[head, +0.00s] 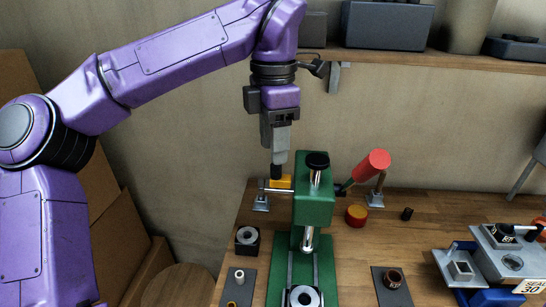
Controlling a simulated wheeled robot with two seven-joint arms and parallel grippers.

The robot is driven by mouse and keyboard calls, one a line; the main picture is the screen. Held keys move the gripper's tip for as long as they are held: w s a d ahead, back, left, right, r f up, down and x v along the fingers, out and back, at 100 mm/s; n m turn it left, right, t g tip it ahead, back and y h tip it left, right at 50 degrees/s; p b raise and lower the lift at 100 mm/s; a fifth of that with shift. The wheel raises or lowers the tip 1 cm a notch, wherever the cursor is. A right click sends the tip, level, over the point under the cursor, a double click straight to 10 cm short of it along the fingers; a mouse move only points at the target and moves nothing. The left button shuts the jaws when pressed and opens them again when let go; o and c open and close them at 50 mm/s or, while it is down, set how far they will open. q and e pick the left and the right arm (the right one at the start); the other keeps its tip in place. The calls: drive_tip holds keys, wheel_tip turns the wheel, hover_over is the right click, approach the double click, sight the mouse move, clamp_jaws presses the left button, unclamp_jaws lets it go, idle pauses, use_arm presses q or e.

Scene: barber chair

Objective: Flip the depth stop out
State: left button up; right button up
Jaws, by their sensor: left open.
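A green press (315,205) stands on the wooden bench, with a black knob on top and a red-handled lever (370,165) at its right. A small yellow piece (281,183), which looks like the depth stop, sits at the left of the press head, beside a short metal rod. My left gripper (277,172) points down from above, with its dark fingertips right at the yellow piece. I cannot tell whether they touch it, and the gap between the fingers does not show clearly. My right gripper is not in view.
A red and yellow round piece (356,215) and a small black cylinder (407,213) lie right of the press. Dark plates with small rings flank its base. A grey and blue machine (500,255) stands at the right. A shelf with boxes (388,24) runs along the wall.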

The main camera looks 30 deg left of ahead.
use_arm(q)
wheel_tip(320, 180, up, 6)
drive_tip(key=shift+r+p, duration=0.2)
drive_tip(key=shift+p, duration=0.25)
drive_tip(key=shift+s, duration=0.15)
